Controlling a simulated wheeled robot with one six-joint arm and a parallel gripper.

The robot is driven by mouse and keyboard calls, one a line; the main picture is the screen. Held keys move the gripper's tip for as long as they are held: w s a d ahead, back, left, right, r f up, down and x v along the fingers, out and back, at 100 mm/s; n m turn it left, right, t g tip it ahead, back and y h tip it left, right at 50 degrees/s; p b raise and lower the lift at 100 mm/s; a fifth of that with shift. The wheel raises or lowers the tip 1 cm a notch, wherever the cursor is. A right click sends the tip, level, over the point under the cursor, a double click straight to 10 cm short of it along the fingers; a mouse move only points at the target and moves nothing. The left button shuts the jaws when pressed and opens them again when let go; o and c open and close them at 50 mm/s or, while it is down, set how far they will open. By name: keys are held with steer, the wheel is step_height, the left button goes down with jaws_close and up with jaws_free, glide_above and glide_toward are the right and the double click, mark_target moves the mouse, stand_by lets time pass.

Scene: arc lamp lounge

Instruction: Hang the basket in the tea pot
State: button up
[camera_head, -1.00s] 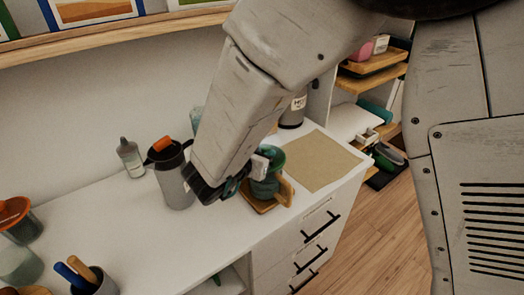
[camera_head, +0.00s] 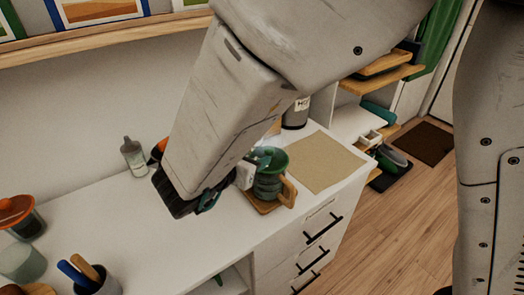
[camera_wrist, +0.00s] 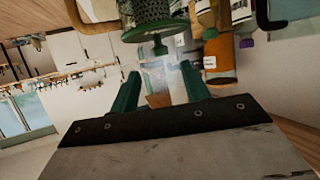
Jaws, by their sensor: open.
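The tea pot (camera_head: 268,188) is teal with a wooden handle (camera_head: 289,192). It stands upright on a small wooden tray (camera_head: 262,206) near the counter's front edge. A green rimmed piece (camera_head: 273,157), apparently the basket, sits at its top; its depth inside the pot is hidden. In the wrist view a dotted green basket (camera_wrist: 153,32) with a small knob shows at the top, beyond my fingertips. My gripper (camera_wrist: 160,71) is open, its two green fingers apart with nothing between them.
A tan mat (camera_head: 318,162) lies right of the pot on the white counter (camera_head: 130,235). A grey bottle (camera_head: 134,157) stands at the back wall, and a labelled canister (camera_head: 296,112) behind the pot. A cup of utensils (camera_head: 95,281) is front left. The left-middle counter is clear.

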steer(key=v, duration=0.5)
steer(key=w+d+r+n+y, duration=0.4)
steer(key=w+r+y, duration=0.5)
steer(key=r+y, duration=0.3)
steer(key=s+d+f+n+g+h, duration=0.1)
steer(key=s+d+g, duration=0.4)
steer(key=s+d, duration=0.8)
steer(key=s+d+f+n+g+h, duration=0.1)
steer(key=s+d+g, duration=0.4)
steer(key=s+d, duration=0.8)
steer(key=f+h, duration=0.1)
steer(key=h, duration=0.1)
steer(key=shift+s+d+f+n+h, duration=0.15)
steer(key=shift+s+f+n+h, duration=0.15)
steer(key=shift+n, duration=0.1)
